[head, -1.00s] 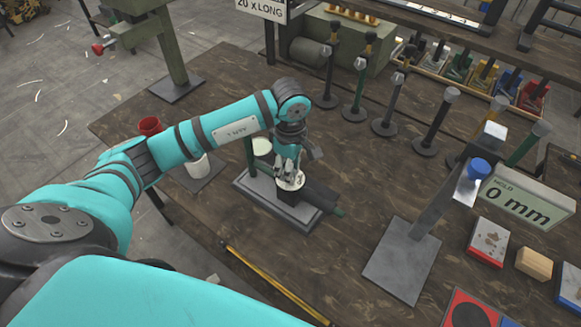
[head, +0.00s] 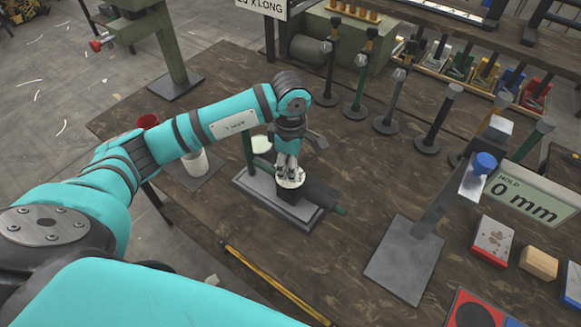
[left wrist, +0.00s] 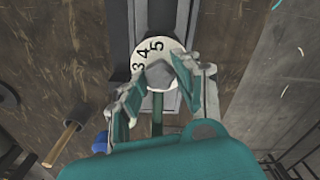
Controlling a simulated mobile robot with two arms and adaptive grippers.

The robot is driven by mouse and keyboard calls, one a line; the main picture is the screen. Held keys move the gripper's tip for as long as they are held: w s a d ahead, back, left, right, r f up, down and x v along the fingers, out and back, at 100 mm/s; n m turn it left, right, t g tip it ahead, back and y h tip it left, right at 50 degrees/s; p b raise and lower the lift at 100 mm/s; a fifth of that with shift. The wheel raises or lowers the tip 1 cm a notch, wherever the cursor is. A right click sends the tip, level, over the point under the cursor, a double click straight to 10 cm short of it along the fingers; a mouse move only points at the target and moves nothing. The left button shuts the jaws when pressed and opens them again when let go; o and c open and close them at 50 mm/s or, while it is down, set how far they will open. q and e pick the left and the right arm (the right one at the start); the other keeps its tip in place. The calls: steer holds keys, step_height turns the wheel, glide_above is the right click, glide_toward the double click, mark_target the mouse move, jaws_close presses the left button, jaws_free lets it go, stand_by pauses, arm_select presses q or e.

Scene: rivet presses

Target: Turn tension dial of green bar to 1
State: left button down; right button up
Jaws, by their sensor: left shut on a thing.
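The tension dial is a white disc with black numbers (left wrist: 150,50). In the left wrist view 3, 4 and 5 show; its other numbers are hidden by the fingers and knob. In the head view the dial (head: 291,182) sits on a dark block of a grey-based fixture (head: 250,185) with green parts, including a green bar end (head: 341,210). My left gripper (head: 289,173) points down over the dial, its fingers shut on the grey centre knob (left wrist: 160,76). My right gripper is not in view.
A white cup (head: 197,162) and a red cup (head: 148,121) stand left of the fixture. Several upright posts (head: 391,100) stand behind it. A metal stand with a blue knob (head: 484,163) and a "0 mm" display (head: 525,197) are at right. A yellow-edged ruler (head: 265,276) lies in front.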

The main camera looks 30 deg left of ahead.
arm_select(q)
steer(key=n+b, duration=0.3)
steer(key=n, duration=0.2)
steer(key=shift+f, duration=0.1)
steer(key=n+b, duration=0.1)
steer(key=n, duration=0.3)
steer(key=shift+n+b, duration=0.45)
steer(key=shift+n, duration=0.45)
steer(key=c, duration=0.9)
jaws_free()
steer(key=shift+c, duration=0.2)
step_height(320, 180, up, 12)
